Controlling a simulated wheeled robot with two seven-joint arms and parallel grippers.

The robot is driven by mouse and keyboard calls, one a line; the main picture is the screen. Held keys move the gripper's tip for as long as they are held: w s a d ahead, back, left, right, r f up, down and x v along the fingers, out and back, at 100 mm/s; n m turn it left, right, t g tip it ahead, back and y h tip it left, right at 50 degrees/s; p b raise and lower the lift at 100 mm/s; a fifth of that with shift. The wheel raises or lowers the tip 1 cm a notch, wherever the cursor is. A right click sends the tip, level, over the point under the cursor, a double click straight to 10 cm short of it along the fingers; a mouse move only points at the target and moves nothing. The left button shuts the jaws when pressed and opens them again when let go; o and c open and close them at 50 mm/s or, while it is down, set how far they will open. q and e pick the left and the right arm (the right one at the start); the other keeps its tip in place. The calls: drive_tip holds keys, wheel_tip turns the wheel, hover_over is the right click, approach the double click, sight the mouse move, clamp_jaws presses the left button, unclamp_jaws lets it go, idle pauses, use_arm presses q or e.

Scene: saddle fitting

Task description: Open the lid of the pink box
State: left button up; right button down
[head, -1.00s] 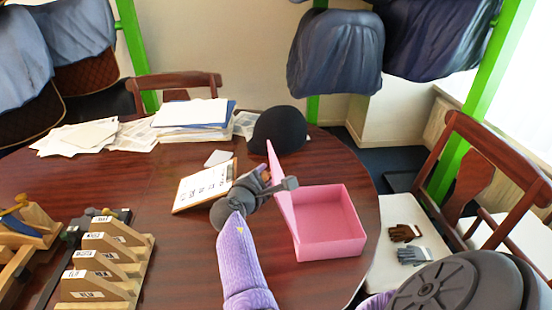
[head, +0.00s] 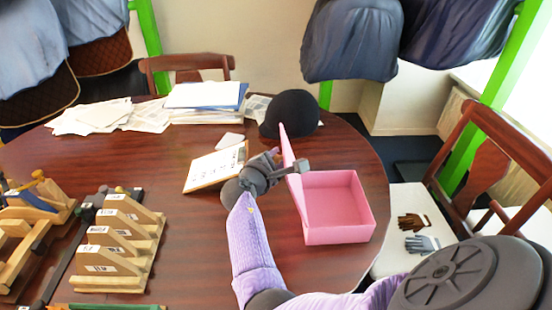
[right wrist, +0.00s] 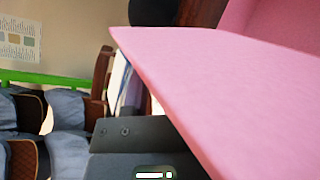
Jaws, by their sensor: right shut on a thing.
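The pink box (head: 338,236) stands on the right side of the table and its inside is empty. Its lid (head: 289,160) stands up on the box's left side, seen nearly edge-on. My right gripper (head: 284,166) is at the lid and shut on it; the fingers are small and partly hidden in the head view. In the right wrist view the lid (right wrist: 230,90) fills much of the picture, close beside a dark gripper part (right wrist: 130,135). My left gripper is not in view.
A black helmet (head: 291,112) sits behind the lid. A clipboard (head: 214,166) lies left of my right gripper, with paper stacks (head: 205,97) behind. Wooden racks (head: 120,245) stand at the left. Gloves (head: 415,222) lie on a chair at the right.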

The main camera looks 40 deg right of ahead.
sight(288, 157)
idle(0.9)
drive_tip(key=s+d+p, duration=0.1)
drive_tip(key=p, duration=0.1)
drive_tip(key=d+r+p, duration=0.1)
drive_tip(key=p, duration=0.1)
drive_tip(key=shift+s+d+r+m+y, duration=0.1)
drive_tip(key=shift+s+r+m+y, duration=0.2)
drive_tip(key=shift+s+m, duration=0.1)
drive_tip(key=shift+f, duration=0.25)
drive_tip(key=c, duration=0.7)
unclamp_jaws()
